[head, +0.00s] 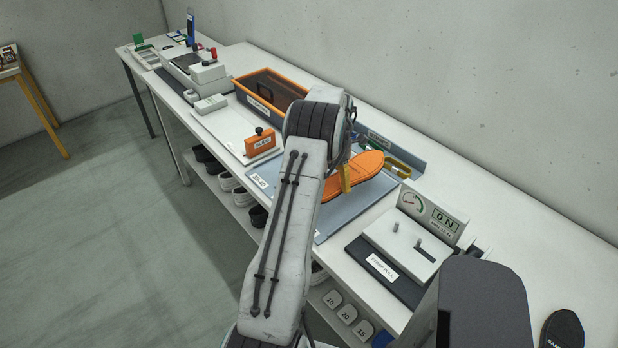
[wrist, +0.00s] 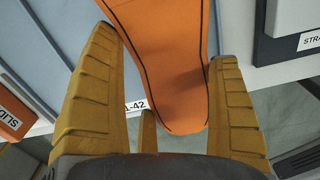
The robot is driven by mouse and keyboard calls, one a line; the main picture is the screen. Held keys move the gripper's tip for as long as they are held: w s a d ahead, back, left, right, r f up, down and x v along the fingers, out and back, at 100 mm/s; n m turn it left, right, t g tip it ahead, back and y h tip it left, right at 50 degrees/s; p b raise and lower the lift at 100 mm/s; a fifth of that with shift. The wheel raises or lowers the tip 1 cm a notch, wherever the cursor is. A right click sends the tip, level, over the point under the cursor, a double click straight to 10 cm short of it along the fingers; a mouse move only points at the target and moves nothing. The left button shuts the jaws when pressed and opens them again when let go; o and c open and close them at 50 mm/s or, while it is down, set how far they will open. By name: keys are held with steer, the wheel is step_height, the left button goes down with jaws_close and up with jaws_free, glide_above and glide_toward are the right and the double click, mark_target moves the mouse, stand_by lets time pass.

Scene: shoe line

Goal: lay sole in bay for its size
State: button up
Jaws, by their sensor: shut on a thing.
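My gripper (wrist: 165,52) is shut on an orange sole (wrist: 172,85), with one yellow finger at each side of it. The sole (head: 358,176) also shows in the head view, beyond my arm and over the blue-grey bay tray (head: 330,227). I cannot tell whether it touches the tray. The tray's left label (head: 260,180) seems to read 39-40. In the wrist view, a partly hidden label ending in -42 (wrist: 134,105) sits on the tray's front edge near the sole. My arm hides much of the tray's middle.
Left of the tray stand an orange block marked SLIDE (head: 260,143) and an orange-rimmed crate (head: 262,92). To the right is a gauge press with a STRAP PULL plate (head: 385,267). A dark sole-shaped item (head: 562,331) lies at lower right.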

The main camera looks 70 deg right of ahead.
mark_target(335, 204)
steer(key=shift+s+d, duration=0.15)
steer(key=shift+s, duration=0.55)
steer(key=shift+f+b, duration=1.8)
steer(key=shift+f, duration=1.4)
steer(key=shift+f+b, duration=1.05)
steer(key=o, duration=1.1)
step_height(335, 204, up, 12)
steer(key=shift+r, duration=0.1)
